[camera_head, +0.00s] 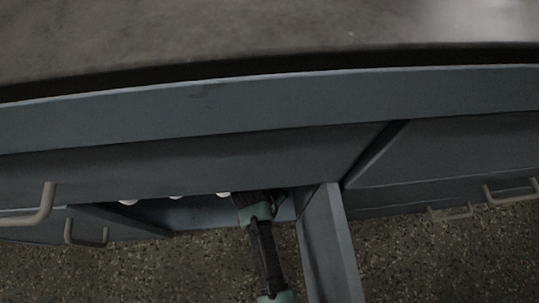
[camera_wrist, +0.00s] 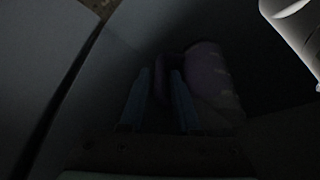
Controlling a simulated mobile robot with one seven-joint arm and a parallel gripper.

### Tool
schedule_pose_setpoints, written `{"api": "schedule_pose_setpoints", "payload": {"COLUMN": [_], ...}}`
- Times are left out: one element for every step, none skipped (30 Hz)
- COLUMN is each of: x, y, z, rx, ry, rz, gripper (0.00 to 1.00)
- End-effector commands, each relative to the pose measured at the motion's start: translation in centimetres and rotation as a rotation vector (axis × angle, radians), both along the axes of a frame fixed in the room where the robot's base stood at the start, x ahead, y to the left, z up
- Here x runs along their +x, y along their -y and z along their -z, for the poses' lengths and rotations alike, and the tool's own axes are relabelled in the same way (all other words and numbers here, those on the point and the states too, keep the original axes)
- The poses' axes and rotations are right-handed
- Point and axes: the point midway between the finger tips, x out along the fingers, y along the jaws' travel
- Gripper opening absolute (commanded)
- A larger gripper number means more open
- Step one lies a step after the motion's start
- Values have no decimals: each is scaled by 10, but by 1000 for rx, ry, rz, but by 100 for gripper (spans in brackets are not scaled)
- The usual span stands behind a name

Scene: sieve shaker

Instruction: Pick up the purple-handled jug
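In the dark wrist view, a dim purplish jug (camera_wrist: 213,78) stands just ahead and to the right of my gripper (camera_wrist: 160,72). A narrow dark purple part, seemingly its handle (camera_wrist: 162,68), shows at the gap between the two fingers. The fingers are apart, one on each side of that part. It is too dark to tell whether they touch it. In the head view my arm reaches into an open cabinet space under the counter, where the gripper and the jug are hidden.
A pale container (camera_wrist: 300,25) stands at the upper right of the wrist view. In the head view, the countertop (camera_head: 270,35) overhangs the opening, a grey post (camera_head: 328,245) stands right of my arm, and an open drawer or door with a handle (camera_head: 45,203) lies left.

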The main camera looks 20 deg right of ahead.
Motion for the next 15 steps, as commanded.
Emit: {"api": "schedule_pose_setpoints", "payload": {"x": [1, 1, 2, 3, 3, 4, 4, 4, 4, 4, 4, 4, 4, 4, 4], "y": [3, 5, 7, 8, 9, 10, 10, 11, 11, 11, 11, 11, 11, 11, 10], "z": [13, 16, 21, 24, 26, 27, 28, 28, 27, 26, 26, 26, 26, 26, 26], "rx": [0, 0, 0, -1, 0, 0, 0, 0, 1, 1, 1, 1, 1, 1, 1], "ry": [0, 0, 0, -1, -2, -2, -1, -2, -1, -1, -1, -1, -1, -1, -1], "rz": [2, 2, 1, 2, 2, 2, 3, 2, 1, 1, 1, 1, 1, 1, 1], "gripper": [31, 31, 31, 31, 31, 31, 31, 31, 31, 31, 31, 31, 31, 31, 24]}}
